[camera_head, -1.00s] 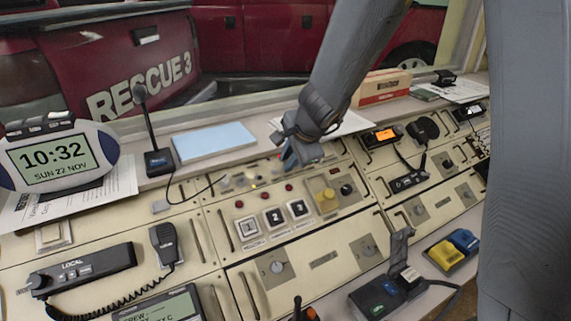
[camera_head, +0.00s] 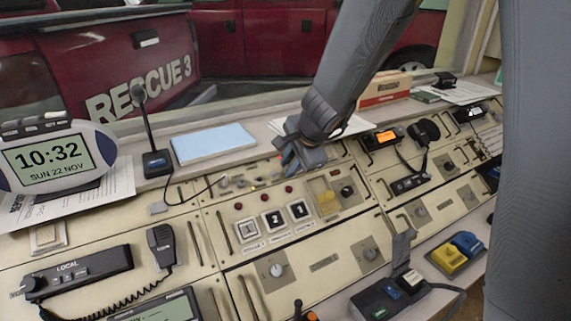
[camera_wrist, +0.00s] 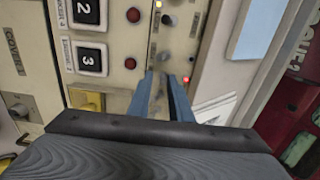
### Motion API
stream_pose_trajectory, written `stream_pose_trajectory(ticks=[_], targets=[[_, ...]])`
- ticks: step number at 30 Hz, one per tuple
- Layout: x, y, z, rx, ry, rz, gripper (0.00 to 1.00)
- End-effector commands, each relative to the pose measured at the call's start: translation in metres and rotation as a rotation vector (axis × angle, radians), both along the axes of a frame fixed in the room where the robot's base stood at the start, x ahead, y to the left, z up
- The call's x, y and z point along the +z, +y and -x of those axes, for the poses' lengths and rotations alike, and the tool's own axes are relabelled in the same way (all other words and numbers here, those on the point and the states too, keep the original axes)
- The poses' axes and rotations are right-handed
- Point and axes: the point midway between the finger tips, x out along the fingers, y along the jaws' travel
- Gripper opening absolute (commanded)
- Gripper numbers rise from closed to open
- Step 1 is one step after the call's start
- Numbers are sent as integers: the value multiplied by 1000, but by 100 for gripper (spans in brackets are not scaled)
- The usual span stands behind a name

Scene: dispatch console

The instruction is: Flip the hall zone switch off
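A row of small toggle switches with indicator lights (camera_head: 240,182) runs along the upper part of the console's middle panel. In the wrist view a toggle switch (camera_wrist: 166,55) stands just ahead of my fingertips, with another farther up the strip. Their labels cannot be read, so I cannot tell which is the hall zone switch. My gripper (camera_head: 287,167) is at the right end of this row, pointing down at the panel. In the wrist view its two blue-grey fingers (camera_wrist: 161,78) are apart, with a gap over the strip. Anything low between them is unclear.
Numbered push buttons (camera_head: 273,218) with red lamps and a yellow guarded control (camera_head: 327,200) lie in front of the switches. A blue pad (camera_head: 213,143) and a gooseneck microphone (camera_head: 155,160) stand behind, to the left. A red light (camera_wrist: 186,80) glows beside my fingers.

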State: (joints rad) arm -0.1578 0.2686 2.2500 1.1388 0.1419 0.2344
Motion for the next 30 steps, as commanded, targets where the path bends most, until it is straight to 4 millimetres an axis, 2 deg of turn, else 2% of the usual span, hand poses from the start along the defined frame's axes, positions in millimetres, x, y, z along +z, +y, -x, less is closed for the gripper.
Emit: stream_pose_trajectory(ticks=[13, 30], targets=[[2, -1, 3, 0, 0, 0, 17], [36, -9, 23, 0, 0, 0, 17]])
